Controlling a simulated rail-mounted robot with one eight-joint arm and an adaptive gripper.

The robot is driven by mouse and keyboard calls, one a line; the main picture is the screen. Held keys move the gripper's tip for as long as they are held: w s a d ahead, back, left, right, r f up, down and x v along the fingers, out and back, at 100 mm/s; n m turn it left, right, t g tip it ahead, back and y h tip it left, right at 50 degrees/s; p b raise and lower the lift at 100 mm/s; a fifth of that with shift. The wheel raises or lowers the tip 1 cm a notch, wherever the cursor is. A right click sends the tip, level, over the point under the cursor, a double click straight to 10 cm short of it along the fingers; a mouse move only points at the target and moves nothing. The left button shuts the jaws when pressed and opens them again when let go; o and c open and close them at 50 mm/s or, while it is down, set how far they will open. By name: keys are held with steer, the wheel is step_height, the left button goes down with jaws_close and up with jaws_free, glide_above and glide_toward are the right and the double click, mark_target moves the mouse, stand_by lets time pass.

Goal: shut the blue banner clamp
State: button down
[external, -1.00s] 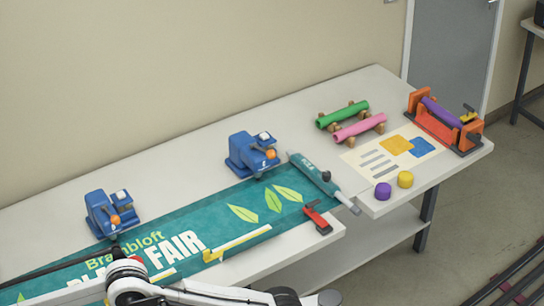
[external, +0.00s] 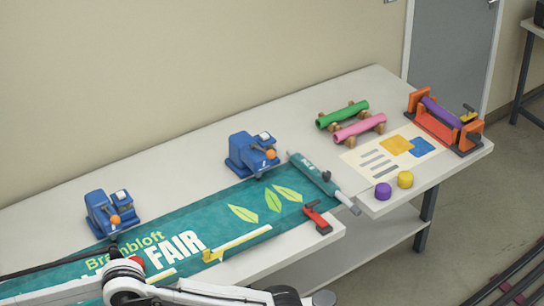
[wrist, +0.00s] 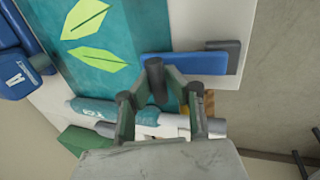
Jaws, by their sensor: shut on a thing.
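In the wrist view my gripper (wrist: 157,85) is closed around a dark upright cylinder (wrist: 155,68), which looks like a handle. A blue bar (wrist: 185,65) lies just beyond it, running from the banner's edge onto the white tabletop. Whether the cylinder joins the bar is hidden by the fingers. The teal banner (external: 215,215) lies flat on the table with leaf prints. In the external view a clamp (external: 317,217) on the banner's front edge near the roll looks red, not blue. My gripper cannot be made out in the external view.
Two blue devices with orange knobs stand along the banner's back edge, left (external: 112,213) and right (external: 252,153). A teal-labelled roll (external: 318,174) lies at the banner's right end. An orange roller stand (external: 437,122) is at the far right.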

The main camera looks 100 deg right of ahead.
steer(key=c, duration=1.7)
jaws_free()
steer(key=shift+w+d+f, duration=0.1)
steer(key=shift+d, duration=0.45)
steer(key=shift+o, duration=0.2)
steer(key=shift+a, duration=0.1)
steer(key=shift+a, duration=0.1)
steer(key=shift+a+r, duration=0.25)
steer(key=shift+r, duration=0.3)
steer(key=v, duration=1)
steer(key=shift+r, duration=0.45)
